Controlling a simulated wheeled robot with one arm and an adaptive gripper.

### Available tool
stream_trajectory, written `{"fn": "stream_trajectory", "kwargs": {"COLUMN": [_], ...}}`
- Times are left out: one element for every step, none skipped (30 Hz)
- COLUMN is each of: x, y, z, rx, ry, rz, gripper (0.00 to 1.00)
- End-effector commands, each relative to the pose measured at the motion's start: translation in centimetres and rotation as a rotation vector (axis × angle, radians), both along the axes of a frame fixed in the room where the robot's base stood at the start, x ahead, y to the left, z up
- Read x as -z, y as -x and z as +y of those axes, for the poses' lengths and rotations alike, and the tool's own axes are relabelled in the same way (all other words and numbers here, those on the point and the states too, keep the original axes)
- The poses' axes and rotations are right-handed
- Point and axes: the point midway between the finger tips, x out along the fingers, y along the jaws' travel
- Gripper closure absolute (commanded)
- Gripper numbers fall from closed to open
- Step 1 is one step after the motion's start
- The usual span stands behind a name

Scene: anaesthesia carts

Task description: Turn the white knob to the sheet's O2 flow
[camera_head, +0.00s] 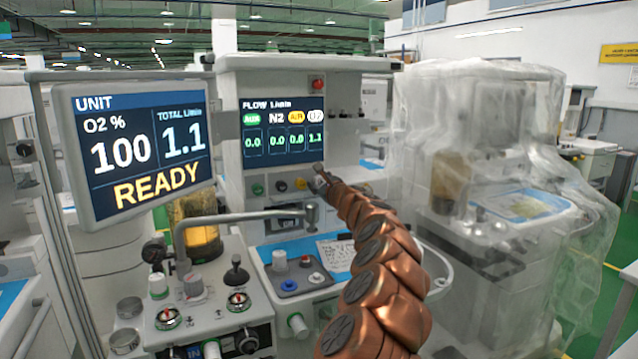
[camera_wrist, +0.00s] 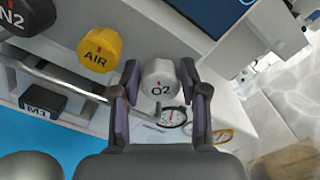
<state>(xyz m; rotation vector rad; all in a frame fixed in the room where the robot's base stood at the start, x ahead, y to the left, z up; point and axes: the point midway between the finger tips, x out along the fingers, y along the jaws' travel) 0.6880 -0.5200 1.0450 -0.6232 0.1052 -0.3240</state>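The white knob (camera_wrist: 160,80), marked O2, sits on the flow panel, with a small red mark near its top in the wrist view. My gripper (camera_wrist: 160,82) has one finger on each side of it, and both fingertips appear to touch its sides. In the head view my gripper (camera_head: 320,178) is at the panel and hides the knob. The flow screen (camera_head: 284,130) reads 1.1 under O2 and 0.0 in the other columns. The unit screen (camera_head: 140,150) reads O2 100 %, total 1.1, READY. A paper sheet (camera_head: 336,256) with handwriting lies on the worktop; its text is too small to read.
The yellow AIR knob (camera_wrist: 100,48) and the black N2 knob (camera_wrist: 24,14) are left of the white knob. A metal bar (camera_head: 240,217) runs across below the panel. A plastic-wrapped cart (camera_head: 480,260) stands to the right.

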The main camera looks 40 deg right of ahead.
Motion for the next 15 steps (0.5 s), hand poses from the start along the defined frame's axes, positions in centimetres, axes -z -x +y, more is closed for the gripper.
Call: {"fn": "stream_trajectory", "kwargs": {"x": [0.01,0.01,0.02,0.02,0.03,0.03,0.02,0.03,0.02,0.01,0.01,0.01,0.01,0.02,0.05], "y": [0.0,0.0,0.02,0.01,0.01,0.01,0.02,0.03,0.06,0.1,0.16,0.27,0.37,0.5,0.7], "z": [-0.01,-0.01,-0.02,-0.02,-0.03,-0.03,-0.03,-0.02,-0.02,-0.02,0.0,0.02,0.04,0.06,0.1], "rx": [0.0,0.0,0.0,0.0,0.001,0.001,0.0,0.001,0.001,0.0,0.001,0.001,0.001,0.001,0.002], "ry": [0.0,0.0,0.0,0.0,0.0,0.0,-0.001,-0.001,-0.001,-0.001,-0.001,-0.001,-0.001,-0.001,-0.002], "rz": [0.0,0.0,0.0,0.0,0.001,0.001,0.0,0.0,0.0,0.0,0.0,0.0,0.0,0.0,0.0], "gripper": [0.53,0.53,0.53,0.53,0.53,0.53,0.53,0.53,0.53,0.53,0.53,0.53,0.53,0.53,0.53]}}
